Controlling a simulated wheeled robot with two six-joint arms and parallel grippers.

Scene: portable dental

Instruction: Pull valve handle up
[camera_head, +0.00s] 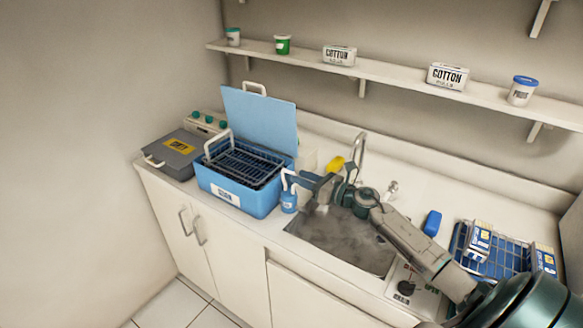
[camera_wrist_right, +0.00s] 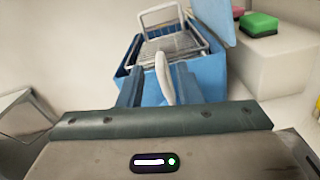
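My right gripper (camera_head: 308,181) reaches over the left edge of the sink, close to a white curved lever-like piece (camera_head: 284,179) above a small blue bottle-like body (camera_head: 289,202). In the right wrist view the two fingers (camera_wrist_right: 159,88) are apart, with a white upright piece (camera_wrist_right: 164,78) showing between them; a gap shows beside it. I cannot tell whether this piece is the valve handle or whether a finger touches it. A black knob (camera_head: 406,287) sits on a labelled panel at the counter front. My left gripper is not in view.
The open blue box (camera_head: 233,196) with a wire basket stands left of my gripper. The sink (camera_head: 338,238) lies under my arm, with a tap (camera_head: 360,150) behind it. A grey case (camera_head: 172,158) stands at the far left; a blue rack (camera_head: 500,262) is at the right.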

